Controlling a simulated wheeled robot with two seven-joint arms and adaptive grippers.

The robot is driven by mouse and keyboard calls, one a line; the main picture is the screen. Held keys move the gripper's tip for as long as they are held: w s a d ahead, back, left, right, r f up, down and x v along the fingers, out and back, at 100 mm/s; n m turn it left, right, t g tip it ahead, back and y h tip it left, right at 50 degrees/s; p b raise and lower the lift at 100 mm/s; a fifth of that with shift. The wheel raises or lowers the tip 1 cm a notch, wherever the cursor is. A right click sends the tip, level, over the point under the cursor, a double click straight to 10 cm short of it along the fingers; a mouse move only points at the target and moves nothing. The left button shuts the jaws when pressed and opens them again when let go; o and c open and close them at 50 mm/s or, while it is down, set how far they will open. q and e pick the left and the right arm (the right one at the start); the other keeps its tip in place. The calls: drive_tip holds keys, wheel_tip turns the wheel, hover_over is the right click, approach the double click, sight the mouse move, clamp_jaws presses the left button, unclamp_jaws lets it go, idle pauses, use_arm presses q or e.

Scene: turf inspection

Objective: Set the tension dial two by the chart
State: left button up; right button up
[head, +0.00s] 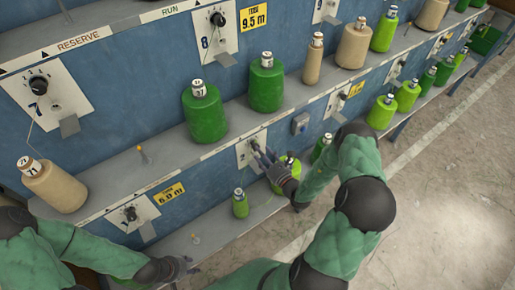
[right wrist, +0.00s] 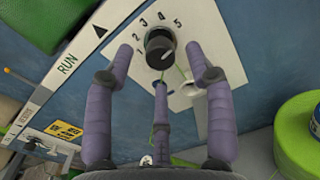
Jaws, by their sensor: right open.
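A white plate marked 2 (head: 242,153) is on the lower blue panel in the head view. Its black tension dial (right wrist: 160,47) shows in the right wrist view, with numbers up to 5 printed around it. The knob's pointer setting is too small to read surely. A thin green line runs down from the dial. My right gripper (head: 268,163) is at this plate, its purple fingers (right wrist: 160,68) spread open, two flanking the dial and one below it; contact cannot be told. My left gripper (head: 178,268) is low at the left, its finger state unclear. No full chart is seen.
Green bobbins (head: 205,113) and tan bobbins (head: 52,184) stand on the upper shelf. Yellow cards (head: 168,194) and other dials (head: 130,213) line the panels. The right floor is clear.

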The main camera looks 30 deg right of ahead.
drive_tip(key=s, duration=0.7)
drive_tip(key=shift+s+d, duration=0.2)
drive_tip(key=shift+d, duration=0.1)
drive_tip(key=s+a+f+n+g+y, duration=0.1)
drive_tip(key=a+n+g+y, duration=0.3)
drive_tip(key=a, duration=0.4)
drive_tip(key=s+a+f+n+g+y, duration=0.2)
drive_tip(key=a+n+y, duration=0.1)
drive_tip(key=a+y, duration=0.4)
drive_tip(key=s+a+f+n+g+y, duration=0.1)
drive_tip(key=s+a+f+n+g, duration=0.2)
drive_tip(key=s+a+n+g, duration=0.7)
drive_tip(key=s+d+f+n+g+h, duration=0.2)
drive_tip(key=s+f+n+g+h, duration=0.45)
drive_tip(key=s+n, duration=0.2)
drive_tip(key=w+f+n+t+h, duration=0.1)
drive_tip(key=w+n+t+h, duration=0.1)
drive_tip(key=w+n+t, duration=0.3)
drive_tip(key=w+a+n, duration=0.1)
drive_tip(key=w+n, duration=0.2)
drive_tip(key=shift+f+h, duration=0.15)
drive_tip(key=shift+h, duration=0.2)
